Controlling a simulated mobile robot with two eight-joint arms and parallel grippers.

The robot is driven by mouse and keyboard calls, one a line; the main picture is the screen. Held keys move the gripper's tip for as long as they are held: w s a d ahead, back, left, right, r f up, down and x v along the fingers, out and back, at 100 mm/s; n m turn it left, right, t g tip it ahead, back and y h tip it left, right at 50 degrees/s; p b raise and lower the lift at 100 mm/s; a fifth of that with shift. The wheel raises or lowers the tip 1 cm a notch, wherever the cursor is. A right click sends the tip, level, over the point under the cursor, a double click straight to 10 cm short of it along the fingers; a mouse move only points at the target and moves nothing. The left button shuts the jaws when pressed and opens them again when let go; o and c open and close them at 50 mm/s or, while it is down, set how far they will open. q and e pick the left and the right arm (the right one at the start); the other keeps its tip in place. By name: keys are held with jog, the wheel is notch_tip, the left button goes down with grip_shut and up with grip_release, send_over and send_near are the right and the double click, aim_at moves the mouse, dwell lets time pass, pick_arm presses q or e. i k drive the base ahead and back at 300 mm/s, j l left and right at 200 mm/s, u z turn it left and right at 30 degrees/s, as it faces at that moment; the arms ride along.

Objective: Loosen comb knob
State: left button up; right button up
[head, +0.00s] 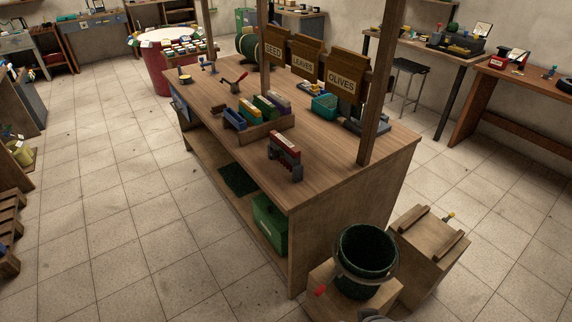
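No comb knob can be clearly made out. A red and dark grey tool (287,158) with a pale top stands on the near part of the wooden workbench (330,168); I cannot tell whether it is the comb. Another tool with a red handle (234,83) lies further back on the bench. A small yellow-tipped part (449,217) sticks up at the back of a wooden box on the floor; I cannot tell what it is. Neither of my grippers shows in the head view.
A wooden rack (258,138) of coloured boxes and a teal basket (325,103) stand on the bench. Posts rise from it with signs reading SEED, LEAVES and OLIVES. A dark green bucket (366,262) and the wooden box (425,252) stand at the bench's near end.

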aim_at(275, 154)
jog(key=i+j+u, duration=0.2)
jog(key=i, duration=0.4)
jog(key=i+j+u, duration=0.15)
jog(key=i, duration=0.4)
